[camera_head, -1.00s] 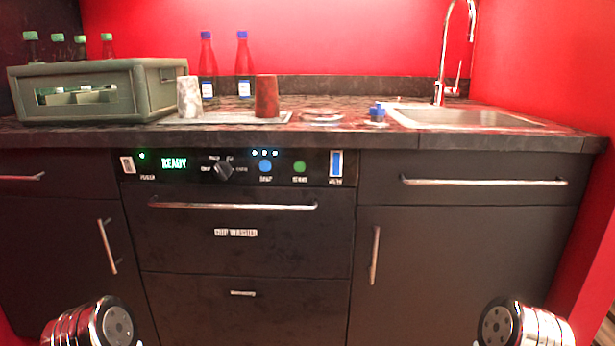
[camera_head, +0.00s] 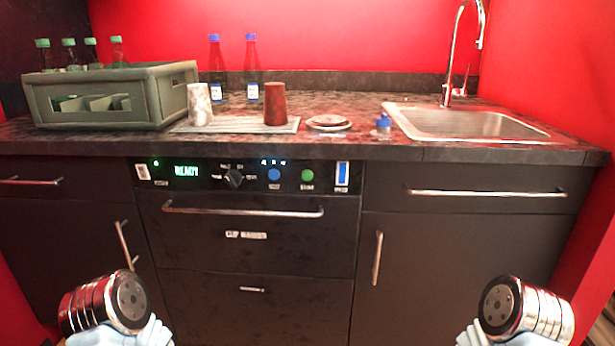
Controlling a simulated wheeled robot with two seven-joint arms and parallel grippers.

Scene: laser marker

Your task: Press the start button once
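The cup washer's control panel (camera_head: 208,174) is set into the dark cabinet front below the counter. A green round button (camera_head: 307,175), whose label is too blurred to read, is at the panel's right. A blue round button (camera_head: 274,175) is left of it, and a dark knob (camera_head: 234,177) is further left. The display (camera_head: 186,171) shows green text that looks like READY. Nothing touches the panel. Silver, rounded arm ends of mine show at the lower left and lower right, well below and apart from the buttons. No gripper fingers are visible.
The drawer handle (camera_head: 242,211) juts out under the panel. Space before the panel is clear.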

